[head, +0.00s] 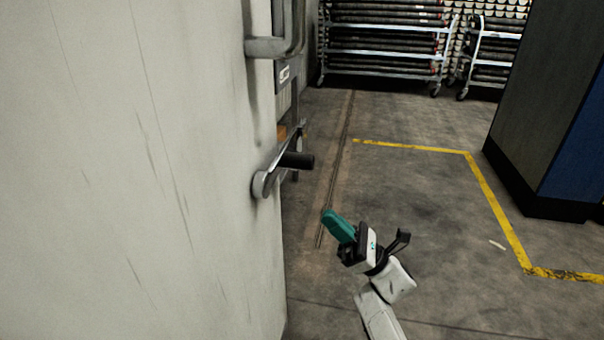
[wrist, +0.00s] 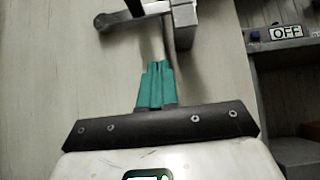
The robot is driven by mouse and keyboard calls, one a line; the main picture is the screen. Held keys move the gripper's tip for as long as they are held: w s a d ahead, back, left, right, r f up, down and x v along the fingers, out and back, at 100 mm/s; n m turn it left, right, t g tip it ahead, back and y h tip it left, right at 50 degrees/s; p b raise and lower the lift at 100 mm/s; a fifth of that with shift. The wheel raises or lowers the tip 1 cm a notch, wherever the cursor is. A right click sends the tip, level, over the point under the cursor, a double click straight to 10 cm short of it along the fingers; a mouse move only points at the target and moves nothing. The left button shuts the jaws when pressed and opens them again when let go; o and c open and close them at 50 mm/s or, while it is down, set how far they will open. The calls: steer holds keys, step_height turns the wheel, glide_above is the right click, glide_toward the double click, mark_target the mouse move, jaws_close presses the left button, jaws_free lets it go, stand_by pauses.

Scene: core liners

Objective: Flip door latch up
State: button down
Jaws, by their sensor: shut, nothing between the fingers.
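The door latch (head: 268,182) is a grey metal lever with a black cylindrical grip (head: 297,160), on the edge of the pale door (head: 150,170). The lever slants up to the right from its round pivot. My gripper (head: 329,214) has teal fingers and is shut and empty. In the head view it is below and to the right of the latch, apart from it. In the wrist view the teal fingertips (wrist: 157,66) point up, below the latch lever (wrist: 124,18). The top of the latch is cut off there.
An OFF label (wrist: 286,32) shows on a grey box right of the door in the wrist view. Wheeled racks (head: 385,45) stand at the back, a dark cabinet (head: 545,100) at right. The floor between is open.

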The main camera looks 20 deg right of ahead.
mark_target(290, 144)
steer(key=s+d+r+x, duration=0.1)
steer(key=r+x, duration=0.1)
steer(key=x, duration=1)
steer(key=shift+r+p, duration=0.35)
steer(key=shift+w+d, duration=0.1)
steer(key=shift+w+d+r+b, duration=0.1)
steer(key=shift+w+r+b, duration=0.05)
steer(key=shift+r+b, duration=0.65)
steer(key=shift+w+d+r+b, duration=0.1)
steer(key=shift+w+r+b, duration=0.05)
steer(key=shift+r+b, duration=0.6)
steer(key=v, duration=1.1)
steer(key=shift+p, duration=0.45)
